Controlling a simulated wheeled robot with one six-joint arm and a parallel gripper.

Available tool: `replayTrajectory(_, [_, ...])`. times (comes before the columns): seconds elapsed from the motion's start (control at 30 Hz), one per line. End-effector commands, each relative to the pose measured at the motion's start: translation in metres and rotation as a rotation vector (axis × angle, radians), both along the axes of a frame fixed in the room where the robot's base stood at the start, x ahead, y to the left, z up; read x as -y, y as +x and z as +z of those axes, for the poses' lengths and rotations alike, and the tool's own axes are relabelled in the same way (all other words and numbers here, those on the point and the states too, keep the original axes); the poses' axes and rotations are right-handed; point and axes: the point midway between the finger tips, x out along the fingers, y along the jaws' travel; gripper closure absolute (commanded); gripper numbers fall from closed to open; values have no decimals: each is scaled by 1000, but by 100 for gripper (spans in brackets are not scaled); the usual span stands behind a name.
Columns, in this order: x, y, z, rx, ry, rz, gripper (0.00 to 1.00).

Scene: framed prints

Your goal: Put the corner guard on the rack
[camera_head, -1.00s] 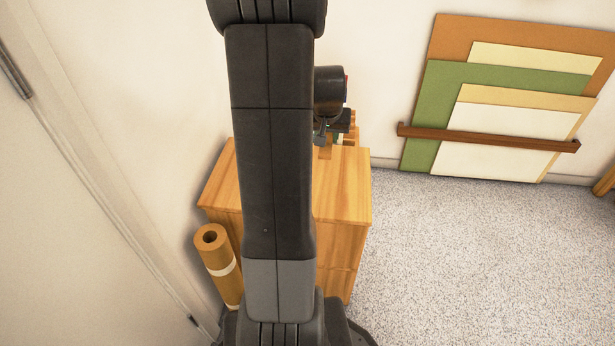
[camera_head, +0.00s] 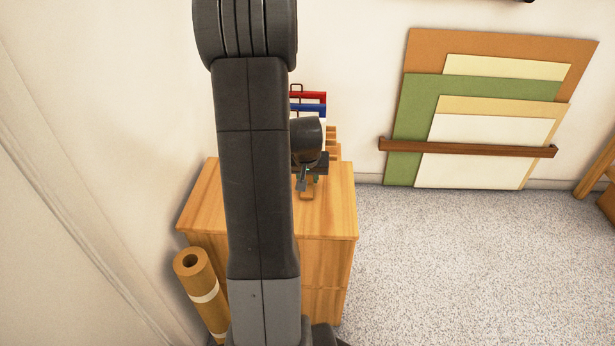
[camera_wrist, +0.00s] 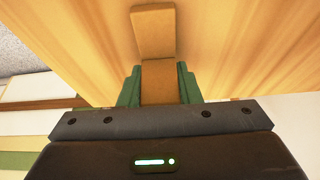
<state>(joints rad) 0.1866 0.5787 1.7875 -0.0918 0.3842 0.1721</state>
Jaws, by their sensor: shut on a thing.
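The corner guard (camera_wrist: 158,82) is a tan-brown bent piece with two faces in the wrist view. My gripper (camera_wrist: 158,88) is shut on it, with a green finger on each side. In the head view my gripper (camera_head: 308,181) is over the wooden cabinet top, and the guard (camera_head: 306,195) shows as a small tan piece under it. Whether the guard touches the cabinet top cannot be told. A wooden stepped piece (camera_head: 333,143), which may be the rack, stands behind my gripper at the cabinet's back, mostly hidden by my arm.
The wooden cabinet (camera_head: 335,210) has bare top around my gripper. Red (camera_head: 314,97) and blue (camera_head: 312,108) edged items stand behind it. A brown paper roll (camera_head: 199,285) leans at the cabinet's front left. Coloured boards (camera_head: 480,110) lean behind a wall rail (camera_head: 470,148). Carpet at right is clear.

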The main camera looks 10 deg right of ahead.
Motion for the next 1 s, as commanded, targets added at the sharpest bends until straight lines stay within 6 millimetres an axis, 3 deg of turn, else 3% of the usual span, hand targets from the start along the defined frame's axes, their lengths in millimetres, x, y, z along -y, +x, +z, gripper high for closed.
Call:
replayTrajectory(0.03, [0,0,-4,0,0,0,91])
replayTrajectory(0.07, [0,0,-2,0,0,0,64])
replayTrajectory(0.13, [0,0,-2,0,0,0,50])
replayTrajectory(0.17, [0,0,-2,0,0,0,48])
replayTrajectory(0.57, [0,-1,8,1,0,0,48])
replayTrajectory(1.0, [-10,-33,90,3,0,-1,48])
